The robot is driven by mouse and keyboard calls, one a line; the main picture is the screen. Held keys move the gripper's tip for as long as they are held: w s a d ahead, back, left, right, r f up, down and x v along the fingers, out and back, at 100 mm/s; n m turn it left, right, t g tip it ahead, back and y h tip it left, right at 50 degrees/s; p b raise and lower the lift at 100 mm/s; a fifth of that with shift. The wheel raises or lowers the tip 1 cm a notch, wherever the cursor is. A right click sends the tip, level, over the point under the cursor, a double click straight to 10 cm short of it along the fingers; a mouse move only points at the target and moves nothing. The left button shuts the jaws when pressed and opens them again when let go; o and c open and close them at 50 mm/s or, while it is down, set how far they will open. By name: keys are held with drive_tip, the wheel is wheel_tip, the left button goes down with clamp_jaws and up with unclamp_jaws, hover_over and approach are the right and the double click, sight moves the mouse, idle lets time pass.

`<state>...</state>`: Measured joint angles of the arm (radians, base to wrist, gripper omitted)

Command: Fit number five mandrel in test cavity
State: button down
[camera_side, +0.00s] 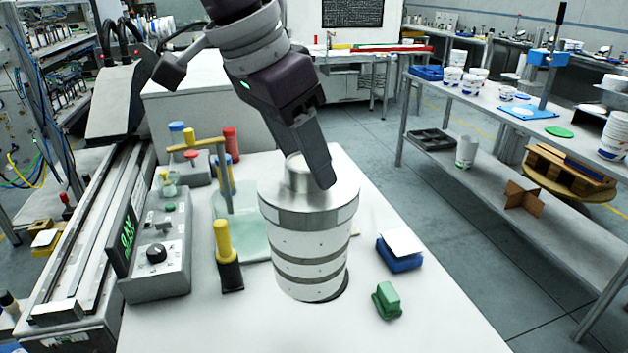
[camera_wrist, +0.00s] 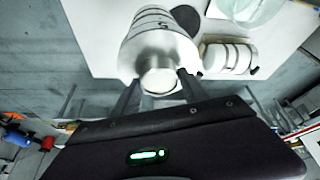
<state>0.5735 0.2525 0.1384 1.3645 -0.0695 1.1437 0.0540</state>
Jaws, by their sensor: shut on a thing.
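A large white-and-metal mandrel (camera_side: 312,250) with grey bands stands near the middle of the white bench in the side view. In the wrist view the mandrel (camera_wrist: 150,42) carries a mark that looks like a 5. My gripper (camera_side: 318,182) is shut on the narrow metal neck at its top; in the wrist view my gripper (camera_wrist: 158,92) has a finger on each side of that neck. A dark round patch (camera_wrist: 188,18) shows beside the mandrel, and a dark edge shows under its base in the side view. I cannot tell whether this is the test cavity or a shadow.
A second banded cylinder (camera_wrist: 228,57) is beside the mandrel in the wrist view. A control box (camera_side: 160,245), yellow-handled tool (camera_side: 225,245), pale green plate (camera_side: 250,225), blue block (camera_side: 398,258) and green block (camera_side: 386,300) surround it. The bench's front right is mostly clear.

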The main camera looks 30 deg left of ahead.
drive_tip(key=w+a+r+n, duration=0.1)
drive_tip(key=w+a+r, duration=0.1)
drive_tip(key=w+a, duration=0.2)
drive_tip(key=w+a+r+n+y, duration=0.1)
drive_tip(key=w+a, duration=0.3)
drive_tip(key=a, duration=0.7)
drive_tip(key=w+a+r+n, duration=0.1)
drive_tip(key=w+a+r, duration=0.2)
drive_tip(key=a, duration=0.5)
drive_tip(key=shift+w+a+t, duration=0.25)
drive_tip(key=shift+w+t, duration=0.15)
drive_tip(key=shift+w, duration=0.45)
drive_tip(key=shift+r, duration=0.1)
